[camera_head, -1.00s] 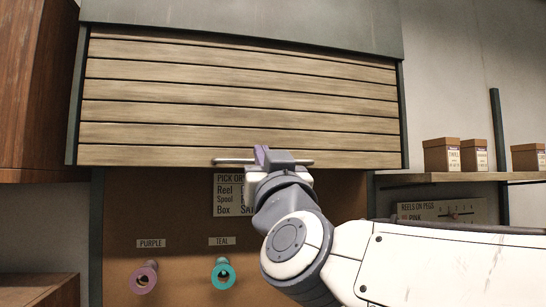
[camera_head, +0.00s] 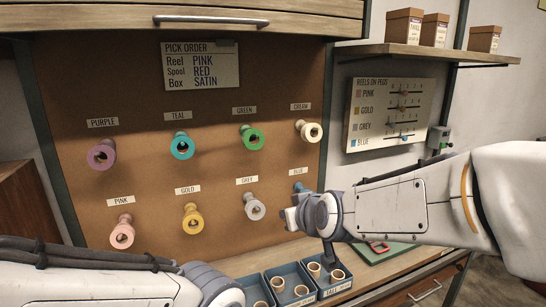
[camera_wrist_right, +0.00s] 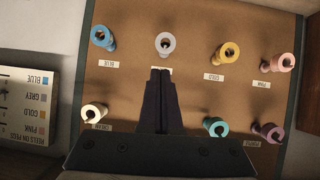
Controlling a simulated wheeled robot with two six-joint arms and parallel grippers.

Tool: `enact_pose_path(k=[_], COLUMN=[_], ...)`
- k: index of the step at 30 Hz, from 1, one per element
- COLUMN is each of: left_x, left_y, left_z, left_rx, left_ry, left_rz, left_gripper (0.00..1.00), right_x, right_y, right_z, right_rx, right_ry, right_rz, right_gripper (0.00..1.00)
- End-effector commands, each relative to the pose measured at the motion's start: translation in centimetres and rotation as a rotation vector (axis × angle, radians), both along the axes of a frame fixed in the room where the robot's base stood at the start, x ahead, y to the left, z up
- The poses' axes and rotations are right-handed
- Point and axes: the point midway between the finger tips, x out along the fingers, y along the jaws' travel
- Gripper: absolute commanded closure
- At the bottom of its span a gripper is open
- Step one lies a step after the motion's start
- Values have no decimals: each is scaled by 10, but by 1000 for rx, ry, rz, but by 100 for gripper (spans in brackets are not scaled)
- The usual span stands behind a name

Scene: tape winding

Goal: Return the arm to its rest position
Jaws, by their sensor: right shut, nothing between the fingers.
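My right arm comes in from the right in the head view. Its gripper (camera_head: 290,215) is in front of the pegboard's lower right, beside the blue reel (camera_head: 298,187), which it partly hides. In the right wrist view its dark fingers (camera_wrist_right: 160,80) are together with nothing between them, pointing toward the grey reel (camera_wrist_right: 165,44). My left arm lies across the lower left of the head view; its gripper is out of the picture. The slatted shutter (camera_head: 120,14) is up, with its bar handle (camera_head: 210,20) above the pegboard and clear of my right gripper.
Several coloured reels, such as pink (camera_head: 122,232) and cream (camera_head: 309,131), hang on the pegboard (camera_head: 70,185). Blue bins (camera_head: 322,291) with spools stand on the bench below. A shelf (camera_head: 400,50) with boxes and a reel-count board (camera_head: 360,135) are at the right.

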Motion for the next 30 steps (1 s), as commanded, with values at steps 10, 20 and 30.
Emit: enact_pose_path(k=[10, 20, 30], left_x=[0, 0, 0], left_y=[0, 0, 0], left_z=[0, 0, 0], left_rx=[0, 0, 0], left_ry=[0, 0, 0], left_rz=[0, 0, 0], left_gripper=[50, 50, 50], right_x=[-76, -143, -180], right_y=[-100, -145, -103], right_z=[-135, -185, -176], right_rx=[-71, -91, -157], right_ry=[484, 748, 827], right_rz=[-201, -330, -195], right_gripper=[100, 100, 100])
